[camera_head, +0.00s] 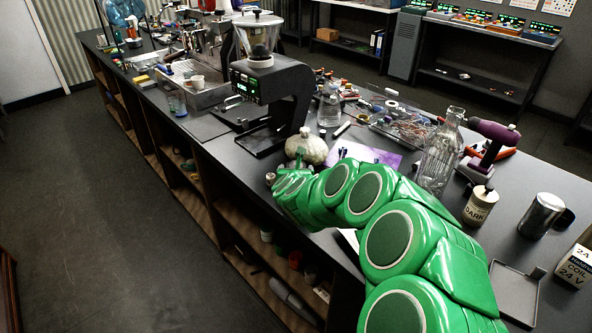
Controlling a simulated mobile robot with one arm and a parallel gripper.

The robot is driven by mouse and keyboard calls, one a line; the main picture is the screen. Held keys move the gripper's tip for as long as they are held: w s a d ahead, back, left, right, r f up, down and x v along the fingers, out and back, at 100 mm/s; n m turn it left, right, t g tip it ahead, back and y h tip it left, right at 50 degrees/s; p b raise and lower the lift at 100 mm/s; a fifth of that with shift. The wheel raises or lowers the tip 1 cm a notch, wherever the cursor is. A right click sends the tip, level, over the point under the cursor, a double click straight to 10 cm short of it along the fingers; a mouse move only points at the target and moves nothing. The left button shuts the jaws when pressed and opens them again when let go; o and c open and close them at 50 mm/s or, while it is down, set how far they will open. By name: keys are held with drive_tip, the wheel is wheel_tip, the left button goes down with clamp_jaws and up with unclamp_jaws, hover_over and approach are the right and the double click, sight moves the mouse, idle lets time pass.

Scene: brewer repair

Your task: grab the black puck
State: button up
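I cannot pick out a black puck with certainty in this view; it may be hidden behind my green arm or too small to tell. My arm reaches from the lower right to the bench's front edge. My gripper (284,180) is at the arm's far end, close to a small metallic piece (270,178) and in front of a pale round pot (306,148). The fingers are too small and covered by the arm to show whether they are open or hold anything.
A black grinder (270,90) stands behind the pot on the dark bench (225,150). A glass bottle (440,150), purple drill (490,145), "DARK" jar (480,205), steel jug (541,215), grey tray (514,292) and coil box (577,262) stand right of my arm. The left floor is clear.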

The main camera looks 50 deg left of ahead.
drive_tip(key=shift+c, duration=0.3)
drive_tip(key=c, duration=1)
drive_tip(key=shift+o, duration=0.2)
drive_tip(key=shift+r, duration=0.55)
wheel_tip(320, 180, up, 3)
drive_tip(key=shift+f, duration=0.2)
drive_tip(key=s+d+r, duration=0.7)
drive_tip(key=d+r, duration=0.2)
drive_tip(key=d, duration=0.2)
drive_tip(key=shift+s+d+r, duration=0.2)
drive_tip(key=shift+s+d, duration=0.1)
drive_tip(key=shift+s, duration=0.05)
